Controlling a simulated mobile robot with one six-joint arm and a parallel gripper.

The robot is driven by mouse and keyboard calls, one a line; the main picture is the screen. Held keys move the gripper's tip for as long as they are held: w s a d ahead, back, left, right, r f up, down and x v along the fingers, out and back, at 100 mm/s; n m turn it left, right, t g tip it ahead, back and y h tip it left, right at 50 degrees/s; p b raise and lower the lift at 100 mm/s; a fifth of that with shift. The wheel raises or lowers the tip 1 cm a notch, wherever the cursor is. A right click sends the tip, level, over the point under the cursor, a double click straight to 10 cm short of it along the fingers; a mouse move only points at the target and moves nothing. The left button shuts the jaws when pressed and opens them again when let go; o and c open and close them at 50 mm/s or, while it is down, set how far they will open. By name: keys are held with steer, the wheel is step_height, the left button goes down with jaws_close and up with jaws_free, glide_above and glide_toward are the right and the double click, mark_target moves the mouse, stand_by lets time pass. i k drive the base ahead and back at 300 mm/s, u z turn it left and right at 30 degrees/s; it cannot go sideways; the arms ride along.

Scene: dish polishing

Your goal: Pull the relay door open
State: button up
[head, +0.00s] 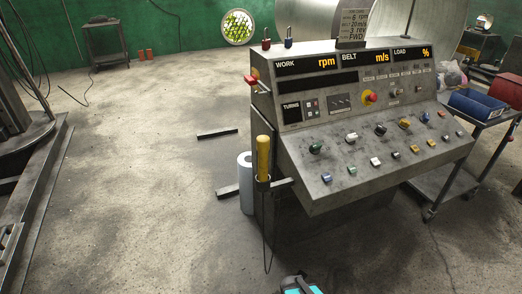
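I cannot make out a door marked as the relay door in the head view. A grey control console (345,185) stands right of centre, with lit displays on top and a sloped panel of knobs. Its left side is seen at a steep angle, so any door there is hard to tell. A red-ended lever (252,79) sticks out at its upper left edge. A yellow handle (263,155) stands upright in a bracket at the left side, with a dark cord hanging below.
A white roll (245,182) stands on the floor left of the console. A wheeled cart (445,184) with a blue bin (477,103) stands at the right. A dark machine frame (30,160) lines the left edge. The concrete floor (140,190) between is mostly clear.

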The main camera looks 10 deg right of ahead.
mark_target(259, 126)
steer(key=u, duration=0.05)
steer(key=i, duration=0.9)
steer(key=z, duration=0.3)
steer(key=k, duration=0.5)
steer(key=u, duration=1.1)
